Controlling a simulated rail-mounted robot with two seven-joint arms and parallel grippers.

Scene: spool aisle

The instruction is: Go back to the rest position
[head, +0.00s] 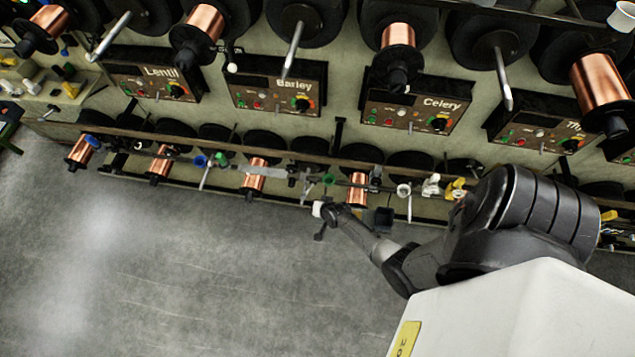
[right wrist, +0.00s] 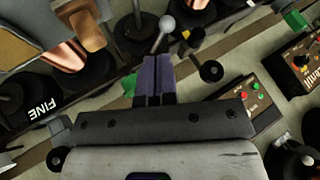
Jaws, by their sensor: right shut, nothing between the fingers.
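My right arm reaches in from the right in the head view. Its wrist and gripper end (head: 328,215) are in front of the lower row of spools, over the grey floor side. In the right wrist view the right gripper's two dark fingers (right wrist: 155,78) are together with nothing between them. A lever with a round grey knob (right wrist: 166,23) appears just beyond the fingertips; I cannot tell whether they touch. My left gripper is in neither view.
Panels labelled Lentil (head: 155,80), Barley (head: 280,88) and Celery (head: 420,105) line the rack between spool rows. Copper spools (head: 397,40) and metal rods (head: 293,48) stick out. A rail (head: 240,148) with small coloured parts runs below. The grey floor (head: 190,260) is clear.

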